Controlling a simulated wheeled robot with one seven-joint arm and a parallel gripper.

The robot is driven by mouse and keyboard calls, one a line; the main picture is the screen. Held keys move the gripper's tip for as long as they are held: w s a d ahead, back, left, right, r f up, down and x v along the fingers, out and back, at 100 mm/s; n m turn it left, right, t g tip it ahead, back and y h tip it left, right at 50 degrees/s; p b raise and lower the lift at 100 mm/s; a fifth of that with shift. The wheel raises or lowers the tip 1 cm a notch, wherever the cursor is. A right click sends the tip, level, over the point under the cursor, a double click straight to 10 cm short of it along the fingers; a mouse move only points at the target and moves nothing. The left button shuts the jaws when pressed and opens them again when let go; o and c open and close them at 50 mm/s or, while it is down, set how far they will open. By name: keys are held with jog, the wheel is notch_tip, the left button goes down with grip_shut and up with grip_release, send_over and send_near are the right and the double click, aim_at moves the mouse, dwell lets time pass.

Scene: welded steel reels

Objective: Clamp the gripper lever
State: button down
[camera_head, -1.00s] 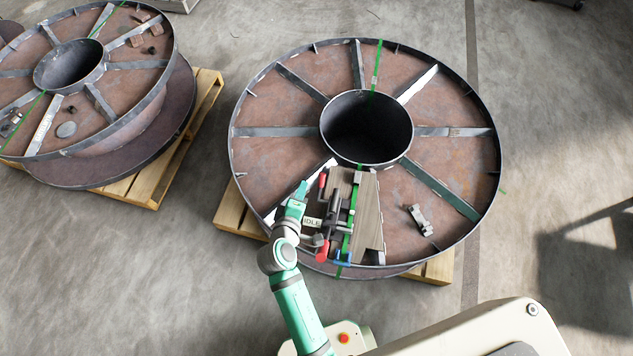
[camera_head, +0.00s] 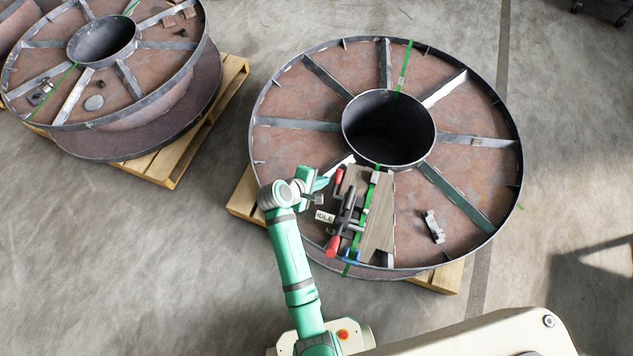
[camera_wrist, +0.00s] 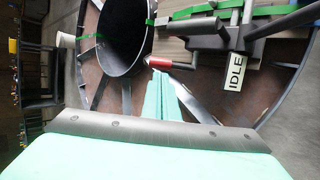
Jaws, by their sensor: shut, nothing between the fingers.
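A dark clamp device (camera_head: 345,215) with red-tipped levers lies on a wooden block (camera_head: 376,222) at the reel's near side. One red handle (camera_head: 338,178) points up toward the hub; another red handle (camera_head: 332,245) points down toward the near rim. A white "IDLE" tag (camera_head: 324,216) is beside the clamp and also shows in the wrist view (camera_wrist: 234,73). My gripper (camera_head: 322,184) is just left of the upper red handle. In the wrist view, my shut green fingers (camera_wrist: 160,78) point at the red handle (camera_wrist: 168,64), close to it; contact cannot be told.
The large steel reel (camera_head: 455,125) has radial ribs and an open central hub (camera_head: 388,125). It rests on a wooden pallet (camera_head: 435,280). A small metal piece (camera_head: 434,226) lies right of the block. A second reel (camera_head: 150,80) stands at the upper left. Bare floor lies between.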

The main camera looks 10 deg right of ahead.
aim_at(337, 176)
jog(key=x, duration=0.7)
jog(key=shift+d+f, duration=0.1)
jog(key=shift+f, duration=0.1)
jog(key=shift+w, duration=0.15)
